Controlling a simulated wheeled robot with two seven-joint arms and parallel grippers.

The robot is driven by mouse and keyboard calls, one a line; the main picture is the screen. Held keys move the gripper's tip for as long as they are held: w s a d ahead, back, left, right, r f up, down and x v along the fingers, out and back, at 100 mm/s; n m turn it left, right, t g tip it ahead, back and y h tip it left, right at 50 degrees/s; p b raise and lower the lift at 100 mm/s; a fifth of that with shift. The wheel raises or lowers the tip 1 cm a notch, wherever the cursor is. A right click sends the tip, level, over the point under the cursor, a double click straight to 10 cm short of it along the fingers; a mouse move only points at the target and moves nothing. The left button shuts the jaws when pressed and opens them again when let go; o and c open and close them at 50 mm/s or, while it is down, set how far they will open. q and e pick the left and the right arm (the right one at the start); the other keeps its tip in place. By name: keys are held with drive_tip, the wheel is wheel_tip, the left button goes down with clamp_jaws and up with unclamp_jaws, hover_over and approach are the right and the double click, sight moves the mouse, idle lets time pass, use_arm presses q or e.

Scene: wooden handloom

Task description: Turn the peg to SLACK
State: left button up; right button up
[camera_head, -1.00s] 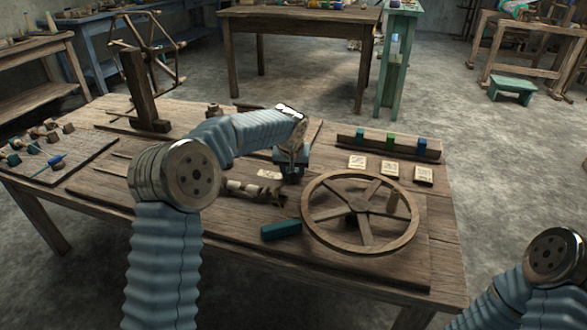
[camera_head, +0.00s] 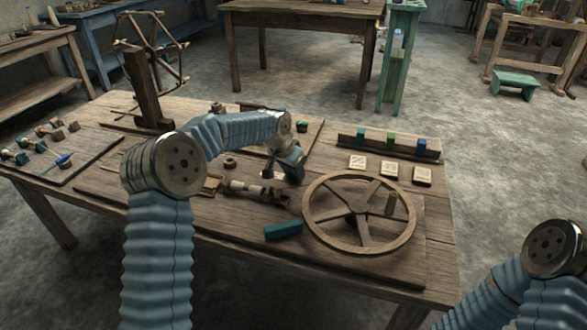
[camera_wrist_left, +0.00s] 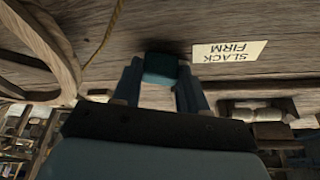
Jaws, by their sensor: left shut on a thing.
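The peg, a small teal block (camera_wrist_left: 160,70), shows in the left wrist view between the two dark fingers of my left gripper (camera_wrist_left: 158,78), which is shut on it. A cream label (camera_wrist_left: 229,51) beside it reads SLACK and FIRM, upside down in this view. In the head view my left gripper (camera_head: 291,166) is low over the workbench behind the spoked wheel, and it hides the peg. Which word the peg points to cannot be told. My right gripper is outside the head view; only part of its arm shows at the lower right.
The wooden spoked wheel (camera_head: 329,236) lies just in front of my left gripper, with a teal block (camera_head: 284,230) left of it. A pale wooden roller (camera_head: 254,191) lies close by on the left. Three cards (camera_head: 389,169) and a rack (camera_head: 350,142) are to the right.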

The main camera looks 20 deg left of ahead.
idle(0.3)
use_arm(q)
drive_tip(key=o, duration=1.1)
drive_tip(key=shift+c, duration=0.2)
drive_tip(key=shift+r, duration=0.15)
drive_tip(key=v, duration=1.3)
drive_tip(key=shift+s+r, duration=0.2)
drive_tip(key=shift+s, duration=0.05)
